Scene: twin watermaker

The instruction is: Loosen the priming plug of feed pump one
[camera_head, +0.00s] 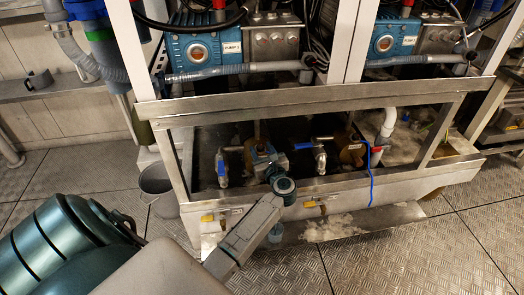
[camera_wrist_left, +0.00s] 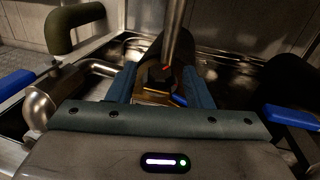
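My left gripper (camera_head: 263,154) reaches into the low framed bay in the head view. In the left wrist view its two blue fingers (camera_wrist_left: 160,84) stand apart on either side of a dark plug-like head (camera_wrist_left: 160,74) on a brass-coloured body (camera_wrist_left: 156,95). A gap seems to show between the head and the fingers, so the gripper looks open around it. In the head view my arm and gripper hide most of this fitting. Which pump it belongs to is not readable there. My right gripper is not in view.
A steel front rail (camera_head: 330,95) runs above the bay. Blue-handled valves (camera_head: 221,168) (camera_head: 320,155) flank the gripper, and a brown round body (camera_head: 352,153) lies to the right. A grey bucket (camera_head: 157,185) stands at the left. Blue pumps (camera_head: 196,50) (camera_head: 388,42) sit above. The front-right floor is clear.

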